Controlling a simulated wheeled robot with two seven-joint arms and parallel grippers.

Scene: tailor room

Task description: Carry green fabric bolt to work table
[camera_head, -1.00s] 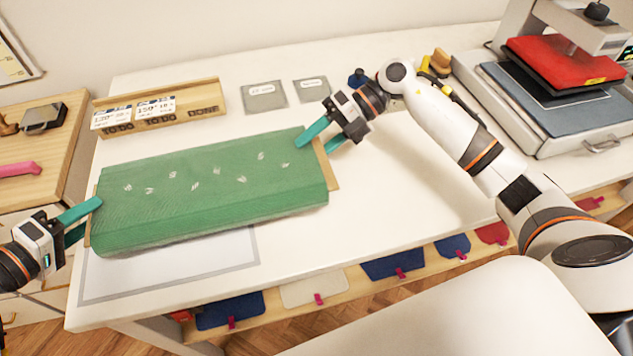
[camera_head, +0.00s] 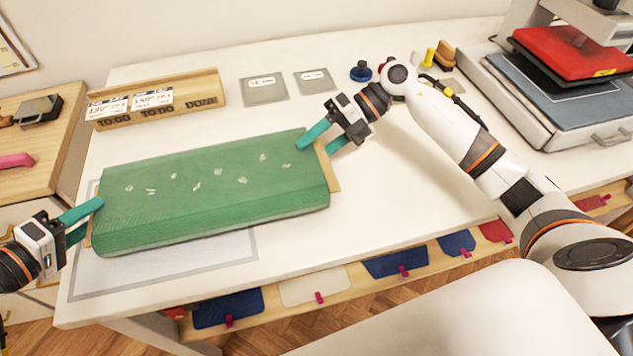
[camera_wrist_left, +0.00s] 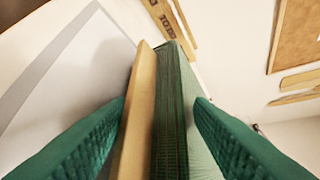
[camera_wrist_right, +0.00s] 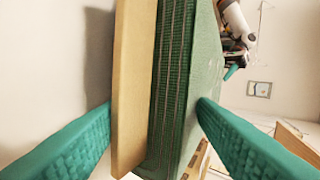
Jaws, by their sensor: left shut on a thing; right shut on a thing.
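The green fabric bolt (camera_head: 215,190) is a wide flat slab with small white marks and a tan board core showing at both ends. It is over the left part of the white work table (camera_head: 420,190), above a grey-outlined rectangle (camera_head: 235,248). My left gripper (camera_head: 88,220) is shut on its left end, and my right gripper (camera_head: 322,143) on its right end. In the left wrist view the bolt's end (camera_wrist_left: 168,110) lies between the teal fingers; the right wrist view shows the same at its other end (camera_wrist_right: 170,90). I cannot tell whether its underside touches the table.
A wooden label rack (camera_head: 155,100) and two grey cards (camera_head: 263,90) lie behind the bolt. A heat press with a red pad (camera_head: 570,52) stands at the back right. Small tools (camera_head: 440,57) lie beyond my right arm. The table's middle is clear.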

